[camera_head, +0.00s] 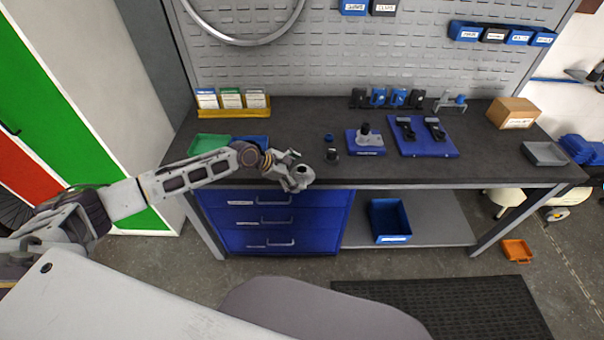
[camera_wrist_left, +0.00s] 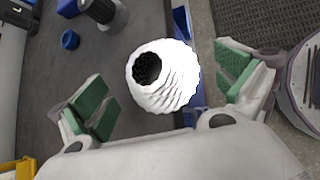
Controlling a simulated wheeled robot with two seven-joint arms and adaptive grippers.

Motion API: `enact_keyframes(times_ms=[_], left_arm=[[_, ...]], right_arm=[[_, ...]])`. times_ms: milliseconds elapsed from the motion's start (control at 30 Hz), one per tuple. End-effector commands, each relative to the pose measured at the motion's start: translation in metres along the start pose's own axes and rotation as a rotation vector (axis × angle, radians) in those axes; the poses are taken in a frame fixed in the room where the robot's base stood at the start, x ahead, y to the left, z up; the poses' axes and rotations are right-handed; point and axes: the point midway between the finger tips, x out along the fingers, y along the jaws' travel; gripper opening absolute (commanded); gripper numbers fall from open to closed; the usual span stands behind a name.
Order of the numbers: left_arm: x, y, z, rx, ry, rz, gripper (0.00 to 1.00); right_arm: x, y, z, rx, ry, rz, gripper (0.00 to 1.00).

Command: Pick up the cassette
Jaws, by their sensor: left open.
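The cassette (camera_wrist_left: 172,76) is a pale, ribbed, stepped cylinder with a dark toothed hole. In the left wrist view it stands out between my fingers, near the bench's front edge. In the head view a small grey ringed part at the gripper seems to be the cassette (camera_head: 303,171), partly hidden by the fingers. My left gripper (camera_head: 293,170) is open over the bench's front edge. Its green-padded fingers (camera_wrist_left: 165,86) lie on both sides of the cassette, with gaps visible on each side. My right gripper is not in view.
Farther right are a blue stand (camera_head: 354,143) and a blue tool board (camera_head: 440,150). A green tray (camera_head: 208,143) lies left, behind my arm. The bench top (camera_head: 480,165) is clear at front right.

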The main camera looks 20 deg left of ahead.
Motion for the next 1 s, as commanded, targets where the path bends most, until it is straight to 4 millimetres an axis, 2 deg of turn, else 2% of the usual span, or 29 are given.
enact_keyframes(times_ms=[533,1000], left_arm=[[0.0027,0.0006,0.0000,0.000,0.000,0.001,1.00],[0.0026,0.0005,0.0000,0.000,0.000,0.001,0.41]], right_arm=[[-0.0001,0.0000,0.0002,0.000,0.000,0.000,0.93],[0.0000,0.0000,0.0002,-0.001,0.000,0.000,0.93]])
